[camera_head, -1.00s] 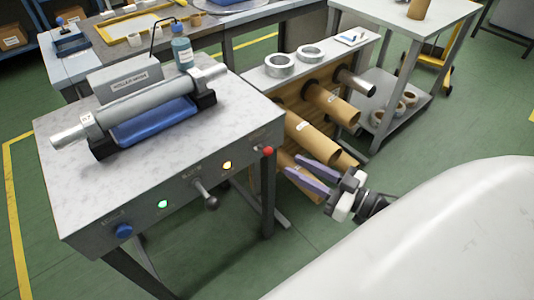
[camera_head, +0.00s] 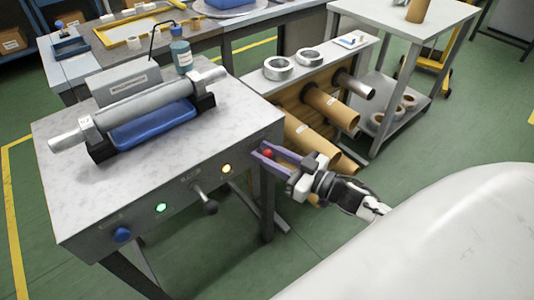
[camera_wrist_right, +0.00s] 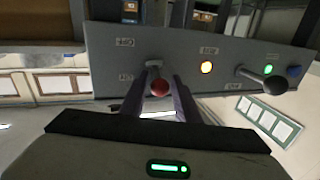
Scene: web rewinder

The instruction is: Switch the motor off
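The machine's front panel (camera_head: 185,205) has a small switch with a red knob (camera_head: 267,153) at its right end. The fingers stand apart with a visible gap beside the knob. An amber lamp (camera_head: 227,169) and a green lamp (camera_head: 161,208) are lit. My left gripper is out of view.
A black-knobbed lever (camera_head: 210,207) sticks out of the panel near the amber lamp. A blue button (camera_head: 122,235) is at the panel's left end. Cardboard cores (camera_head: 312,137) stick out from a rack (camera_head: 330,63) just behind my right gripper.

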